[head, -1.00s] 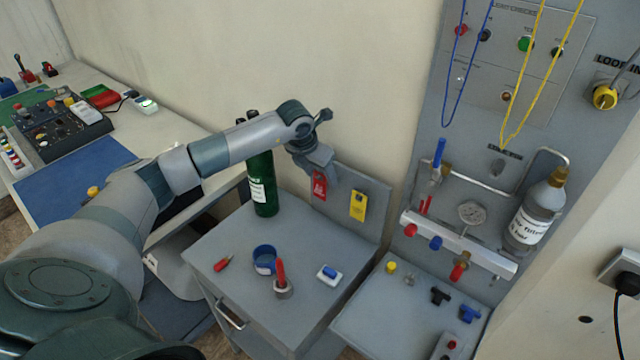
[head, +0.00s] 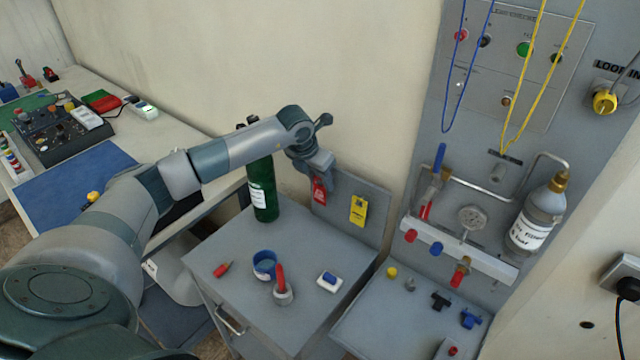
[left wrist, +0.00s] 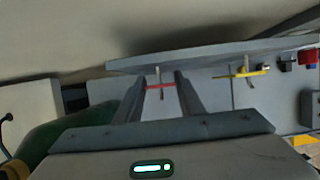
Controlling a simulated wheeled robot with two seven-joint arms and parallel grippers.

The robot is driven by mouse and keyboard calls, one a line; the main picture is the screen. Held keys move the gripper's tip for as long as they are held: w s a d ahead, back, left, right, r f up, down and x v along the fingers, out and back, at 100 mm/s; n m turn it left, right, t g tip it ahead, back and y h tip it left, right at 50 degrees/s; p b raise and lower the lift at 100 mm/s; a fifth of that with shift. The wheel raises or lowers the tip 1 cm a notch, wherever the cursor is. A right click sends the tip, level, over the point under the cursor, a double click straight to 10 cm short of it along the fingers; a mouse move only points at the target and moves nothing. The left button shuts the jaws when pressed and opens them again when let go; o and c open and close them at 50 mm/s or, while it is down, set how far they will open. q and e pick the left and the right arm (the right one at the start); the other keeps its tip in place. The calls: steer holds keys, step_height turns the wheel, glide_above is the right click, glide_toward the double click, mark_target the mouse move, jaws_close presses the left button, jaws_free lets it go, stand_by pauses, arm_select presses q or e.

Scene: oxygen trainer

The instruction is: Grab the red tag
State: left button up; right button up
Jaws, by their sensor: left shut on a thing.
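The red tag (head: 319,191) hangs at the left part of the grey upright board behind the cart top. My left gripper (head: 318,172) is at the tag's upper end, shut on it. In the left wrist view the red tag (left wrist: 160,87) shows edge-on as a thin red strip between the two fingers of my left gripper (left wrist: 161,90), by a peg on the board. A yellow tag (head: 358,210) hangs on the same board to the right, and it also shows in the left wrist view (left wrist: 247,73). My right gripper is not in view.
A green cylinder (head: 263,188) stands left of the tag, close under my left forearm. The cart top (head: 232,294) holds a blue cup (head: 264,263), a red-handled tool (head: 282,287) and small items. A grey panel (head: 480,130) with valves and a bottle stands at right.

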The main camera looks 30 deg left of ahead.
arm_select(q)
steer(key=shift+r+b, duration=0.6)
steer(key=shift+b, duration=0.15)
steer(key=s+a+b, duration=0.1)
steer(key=s+b, duration=0.6)
steer(key=s, duration=1.1)
steer(key=shift+a, duration=0.2)
